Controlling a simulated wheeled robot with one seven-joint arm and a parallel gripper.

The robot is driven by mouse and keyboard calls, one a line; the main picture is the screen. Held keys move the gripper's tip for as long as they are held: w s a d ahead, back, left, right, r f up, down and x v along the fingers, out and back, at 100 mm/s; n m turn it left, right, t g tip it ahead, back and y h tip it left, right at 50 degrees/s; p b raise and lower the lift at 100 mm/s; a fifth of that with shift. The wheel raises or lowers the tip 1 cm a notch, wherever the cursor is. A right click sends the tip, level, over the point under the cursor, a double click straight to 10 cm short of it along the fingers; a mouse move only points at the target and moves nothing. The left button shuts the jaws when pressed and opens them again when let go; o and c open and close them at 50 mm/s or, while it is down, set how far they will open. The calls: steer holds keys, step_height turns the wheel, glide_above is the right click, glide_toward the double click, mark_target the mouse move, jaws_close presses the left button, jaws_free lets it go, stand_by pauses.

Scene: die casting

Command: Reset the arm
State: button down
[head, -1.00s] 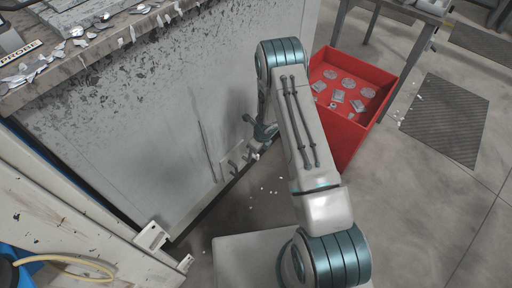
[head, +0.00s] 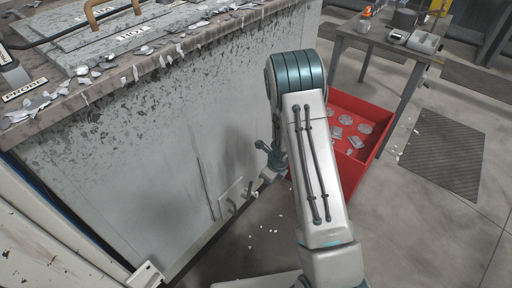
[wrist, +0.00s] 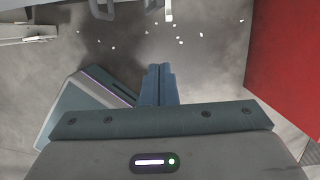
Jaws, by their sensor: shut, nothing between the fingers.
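My arm is folded in the middle of the head view, between the grey cabinet and the red bin. In the wrist view my gripper (wrist: 158,72) points at the concrete floor. Its two blue-grey fingers are together with nothing between them.
A scuffed grey cabinet (head: 150,150) with a littered top stands close on the left. A red bin (head: 376,110) holding several metal castings is close on the right; its red side (wrist: 290,70) fills the wrist view's right edge. A table (head: 390,40) stands behind. White scraps dot the floor.

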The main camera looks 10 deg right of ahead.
steer(key=w+d+r+m+t+h+p, duration=0.1)
steer(key=w+d+r+m+t, duration=0.1)
steer(key=r+m, duration=0.45)
steer(key=w+d+r+m+t+h+p, duration=0.15)
steer(key=r+m, duration=0.25)
steer(key=r, duration=0.5)
steer(key=s+d+r+m+h+p, duration=0.1)
steer(key=s+d+r+m, duration=0.1)
steer(key=r+m, duration=0.45)
steer(key=s+d+r+m+h+p, duration=0.1)
steer(key=s+d+r+m+h, duration=0.15)
steer(key=r+m, duration=0.4)
steer(key=s+a+r+m+g+y+p, duration=0.1)
steer(key=s+a+r+m, duration=0.1)
steer(key=s+r+m, duration=0.2)
steer(key=s+a+r+m+y+p, duration=0.1)
steer(key=s+a+r+m, duration=0.2)
steer(key=s+m, duration=0.7)
steer(key=s+a+r+m+g+y+p, duration=0.1)
steer(key=s+a+r+m+y, duration=0.1)
steer(key=s+r+m, duration=0.4)
steer(key=s+m, duration=0.1)
steer(key=s, duration=0.2)
steer(key=shift+s+a+r+g, duration=0.15)
steer(key=shift+s+a+g, duration=0.05)
steer(key=shift+a+g, duration=0.15)
